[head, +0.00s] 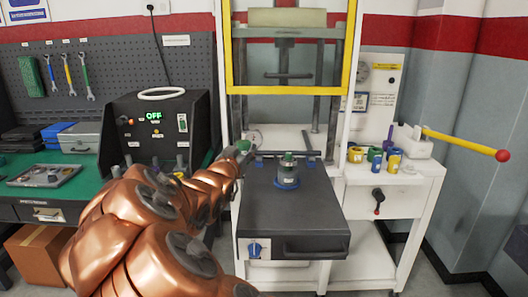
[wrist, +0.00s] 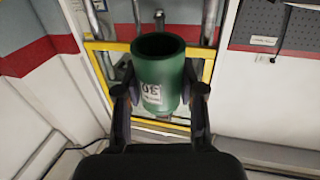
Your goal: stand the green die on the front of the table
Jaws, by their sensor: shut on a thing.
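The green die is a hollow green cylinder with a white label, seen in the wrist view (wrist: 158,72). My gripper (wrist: 160,92) is shut on it, with one finger on each side. In the head view my gripper (head: 241,150) is at the end of the copper-coloured arm, above the left back part of the black bench top (head: 290,220). A bit of green (head: 243,145) shows at its tip. The arm hides part of the area below it.
The yellow-framed press guard (head: 290,88) rises behind. On the right bench are small yellow, green and blue cups (head: 375,157) and a yellow lever with a red knob (head: 465,142). The black top's front is bare.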

